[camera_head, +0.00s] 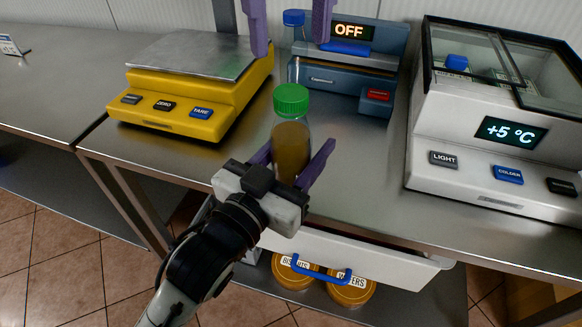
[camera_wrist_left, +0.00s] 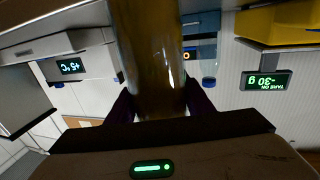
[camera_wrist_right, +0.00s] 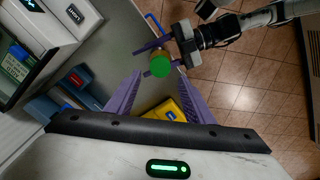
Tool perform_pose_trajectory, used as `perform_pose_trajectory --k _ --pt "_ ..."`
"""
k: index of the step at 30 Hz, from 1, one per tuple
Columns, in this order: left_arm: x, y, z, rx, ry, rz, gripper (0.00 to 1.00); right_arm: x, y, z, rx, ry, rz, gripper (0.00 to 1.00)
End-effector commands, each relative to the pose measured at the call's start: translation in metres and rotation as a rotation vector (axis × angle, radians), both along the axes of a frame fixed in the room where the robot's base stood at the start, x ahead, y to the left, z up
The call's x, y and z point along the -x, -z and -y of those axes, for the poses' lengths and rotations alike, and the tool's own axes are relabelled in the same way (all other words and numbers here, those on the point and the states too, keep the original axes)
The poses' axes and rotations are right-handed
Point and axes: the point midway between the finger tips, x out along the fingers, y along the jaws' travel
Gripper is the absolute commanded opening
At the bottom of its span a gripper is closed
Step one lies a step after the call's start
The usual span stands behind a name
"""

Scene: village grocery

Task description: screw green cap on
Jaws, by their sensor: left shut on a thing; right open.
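An upright clear bottle of brown liquid (camera_head: 290,150) stands at the counter's front in the head view, with a green cap (camera_head: 291,99) on its neck. How tightly the cap sits cannot be told. My left gripper (camera_head: 293,163) is shut on the bottle's body, below the cap. In the left wrist view the bottle (camera_wrist_left: 147,55) fills the space between the fingers. My right gripper (camera_head: 290,30) is open and empty, above and behind the cap in the head view. In the right wrist view the green cap (camera_wrist_right: 160,67) shows just beyond the gap between its fingertips, not touched.
A yellow scale (camera_head: 180,110) is at the left, and a blue machine reading OFF (camera_head: 345,75) behind, beside a small blue-capped bottle (camera_head: 293,45). A white cooler (camera_head: 490,140) stands right. Below are a white drawer front (camera_head: 390,262) and lidded tins (camera_head: 350,291). Counter right of the bottle is clear.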

Motion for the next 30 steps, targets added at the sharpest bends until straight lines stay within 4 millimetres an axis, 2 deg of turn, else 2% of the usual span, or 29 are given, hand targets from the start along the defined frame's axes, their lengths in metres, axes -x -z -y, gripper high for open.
perform_pose_trajectory --k 6,12,18,25,26,30 --pt "0.0 0.0 0.0 -0.001 0.0 -0.001 0.0 0.0 0.035 0.001 0.001 0.001 -0.002 0.48" --pt "0.0 0.0 0.0 -0.001 0.0 -0.001 0.0 0.0 0.061 0.001 0.001 0.002 -0.002 0.48" --pt "0.0 0.0 0.0 0.0 0.0 0.0 0.0 0.0 0.07 0.0 0.0 0.001 0.001 0.48" --pt "0.0 0.0 0.0 0.0 0.0 0.0 0.0 0.0 0.071 0.0 -0.001 0.002 0.0 0.48" --pt "0.0 0.0 0.0 0.0 0.0 0.0 0.0 0.0 0.071 0.0 -0.001 0.002 0.0 0.46" --pt "0.0 0.0 0.0 0.0 0.0 0.0 0.0 0.0 0.071 0.0 -0.001 0.002 0.0 0.23"
